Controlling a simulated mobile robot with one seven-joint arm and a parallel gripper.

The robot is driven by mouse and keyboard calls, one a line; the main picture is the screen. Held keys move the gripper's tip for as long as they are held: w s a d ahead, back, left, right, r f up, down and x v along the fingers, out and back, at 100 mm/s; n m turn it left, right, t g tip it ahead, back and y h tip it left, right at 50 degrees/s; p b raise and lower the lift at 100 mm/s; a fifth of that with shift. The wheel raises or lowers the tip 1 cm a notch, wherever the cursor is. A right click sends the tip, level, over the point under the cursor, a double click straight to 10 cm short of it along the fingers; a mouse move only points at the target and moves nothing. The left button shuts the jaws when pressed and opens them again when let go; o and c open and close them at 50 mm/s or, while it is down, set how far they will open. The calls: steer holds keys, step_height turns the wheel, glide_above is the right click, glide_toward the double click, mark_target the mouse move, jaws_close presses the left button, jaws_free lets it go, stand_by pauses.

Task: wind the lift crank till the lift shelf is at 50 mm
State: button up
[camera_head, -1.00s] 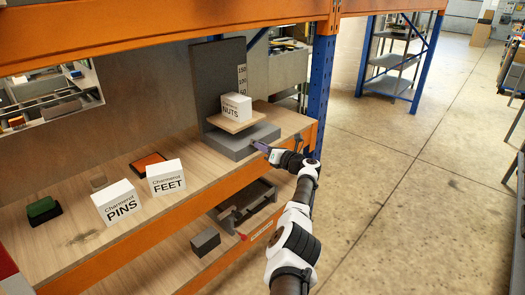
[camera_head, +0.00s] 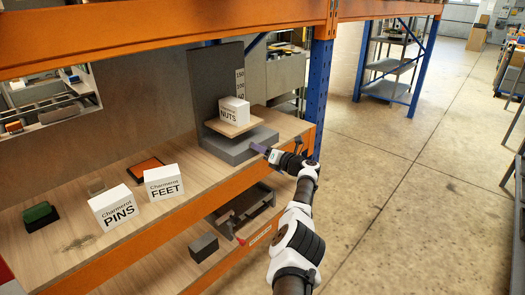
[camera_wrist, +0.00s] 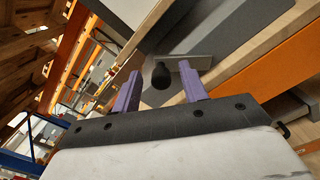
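The lift is a dark grey upright plate (camera_head: 210,85) on a grey base (camera_head: 240,148), with a scale (camera_head: 240,84) marked 150, 100 and 50. The wooden lift shelf (camera_head: 222,129) sits low, a little above the base, carrying the white NUTS box (camera_head: 234,110). I cannot read its exact height. My gripper (camera_head: 259,149) is at the base's right front corner. In the wrist view my gripper (camera_wrist: 160,85) is open, its purple fingers apart. The crank's black knob (camera_wrist: 160,76) shows between them, with gaps on both sides. The grey crank arm (camera_wrist: 195,62) lies behind it.
White PINS (camera_head: 114,208) and FEET (camera_head: 163,183) boxes stand on the wooden shelf board (camera_head: 75,245) to the left. A blue rack post (camera_head: 320,95) stands right of the lift. The orange beam (camera_head: 170,215) edges the board. Open floor lies right.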

stand_by(0.3)
steer(key=p+v, duration=0.4)
steer(key=v, duration=0.9)
steer(key=shift+s+d+p, duration=0.25)
steer(key=shift+d+p, duration=0.05)
